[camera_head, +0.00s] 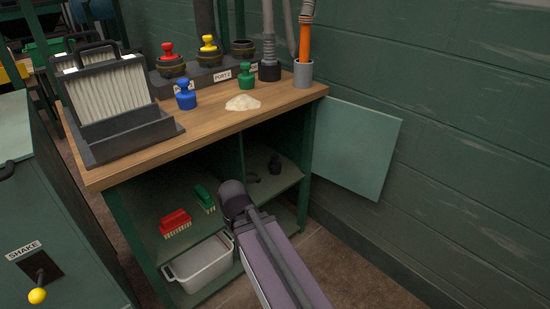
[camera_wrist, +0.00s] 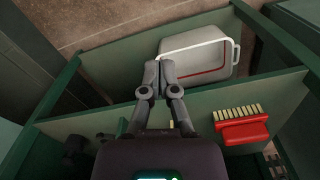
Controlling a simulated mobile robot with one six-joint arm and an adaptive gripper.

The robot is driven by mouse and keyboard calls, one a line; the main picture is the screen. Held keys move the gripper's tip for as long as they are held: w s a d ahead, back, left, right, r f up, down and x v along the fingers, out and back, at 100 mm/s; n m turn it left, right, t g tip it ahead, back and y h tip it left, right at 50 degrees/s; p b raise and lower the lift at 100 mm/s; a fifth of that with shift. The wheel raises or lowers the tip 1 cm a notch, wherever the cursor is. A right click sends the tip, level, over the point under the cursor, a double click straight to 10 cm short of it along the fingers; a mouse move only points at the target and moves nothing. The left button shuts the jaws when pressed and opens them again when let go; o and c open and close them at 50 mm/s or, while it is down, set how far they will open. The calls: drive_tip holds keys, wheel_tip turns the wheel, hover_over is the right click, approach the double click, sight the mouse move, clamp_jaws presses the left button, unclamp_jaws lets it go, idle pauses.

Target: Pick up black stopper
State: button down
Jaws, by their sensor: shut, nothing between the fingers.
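The black stopper (camera_head: 275,164) stands on the right side of the cabinet shelf, below the wooden worktop. In the wrist view a dark knobbed shape at the lower left, likely the stopper (camera_wrist: 75,148), sits in shadow left of my gripper. My gripper (camera_wrist: 158,72) is shut and empty, its fingertips together over the shelf edge near the white bin. In the head view my arm reaches the cabinet front, left of the stopper and apart from it; the fingers are hidden there.
A red brush (camera_head: 175,223) and green brush (camera_head: 203,198) lie on the left shelf. A white bin (camera_head: 200,264) stands below. A divider (camera_head: 229,155) splits the cabinet. An open door (camera_head: 357,147) hangs right. Coloured stoppers and pale powder (camera_head: 243,103) are on the worktop (camera_head: 215,117).

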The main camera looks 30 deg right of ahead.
drive_tip(key=shift+r+p, duration=0.8)
drive_tip(key=shift+r, duration=0.55)
